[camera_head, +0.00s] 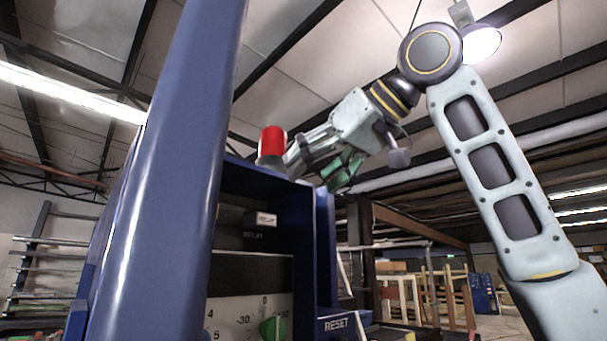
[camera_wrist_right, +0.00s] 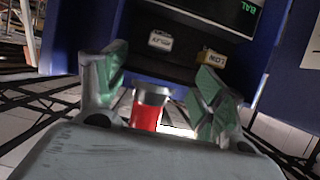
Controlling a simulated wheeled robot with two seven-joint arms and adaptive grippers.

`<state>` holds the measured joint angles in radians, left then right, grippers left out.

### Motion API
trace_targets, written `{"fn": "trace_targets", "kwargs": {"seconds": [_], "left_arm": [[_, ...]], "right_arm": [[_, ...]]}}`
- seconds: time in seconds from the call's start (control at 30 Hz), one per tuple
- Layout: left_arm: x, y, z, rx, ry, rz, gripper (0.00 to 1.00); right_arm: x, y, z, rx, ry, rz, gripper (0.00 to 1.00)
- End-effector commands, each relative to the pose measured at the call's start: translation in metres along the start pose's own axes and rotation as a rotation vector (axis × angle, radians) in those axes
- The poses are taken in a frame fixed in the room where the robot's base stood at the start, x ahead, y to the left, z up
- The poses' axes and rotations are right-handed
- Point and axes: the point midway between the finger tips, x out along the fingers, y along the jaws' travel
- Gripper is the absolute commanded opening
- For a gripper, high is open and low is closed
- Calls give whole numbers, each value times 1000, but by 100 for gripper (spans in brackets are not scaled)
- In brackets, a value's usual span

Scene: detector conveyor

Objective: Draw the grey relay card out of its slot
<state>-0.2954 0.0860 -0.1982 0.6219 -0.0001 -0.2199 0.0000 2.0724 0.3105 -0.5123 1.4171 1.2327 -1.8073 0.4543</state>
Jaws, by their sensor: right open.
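The relay card (camera_head: 262,219) shows as a small pale block inside the blue cabinet, above a dark RELAY label. In the right wrist view its pale grey front (camera_wrist_right: 160,40) appears upside down and sits beyond the fingertips. My right gripper (camera_head: 318,166) is high at the cabinet's upper right edge. In the right wrist view its two green-padded fingers (camera_wrist_right: 160,68) are spread wide and empty, apart from the card. How deep the card sits in its slot is hidden. My left gripper is not in view.
A red beacon (camera_head: 273,142) stands on the cabinet top, close to my right gripper; in the wrist view it appears between the fingers, nearer the palm. A yellowish block (camera_wrist_right: 211,58) sits beside the card. The blue cabinet wall (camera_head: 170,200) blocks the left. A green knob (camera_head: 272,328) is below.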

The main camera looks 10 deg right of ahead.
Motion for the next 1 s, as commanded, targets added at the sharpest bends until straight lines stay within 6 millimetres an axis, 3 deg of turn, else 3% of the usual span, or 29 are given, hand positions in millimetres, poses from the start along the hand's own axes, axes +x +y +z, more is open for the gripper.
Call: {"fn": "trace_targets", "kwargs": {"seconds": [0.57, 1.0], "left_arm": [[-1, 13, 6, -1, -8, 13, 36], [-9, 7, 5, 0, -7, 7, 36]], "right_arm": [[2, 0, 0, 1, -1, 1, 70], [39, 0, 0, 1, -3, 0, 70]]}}
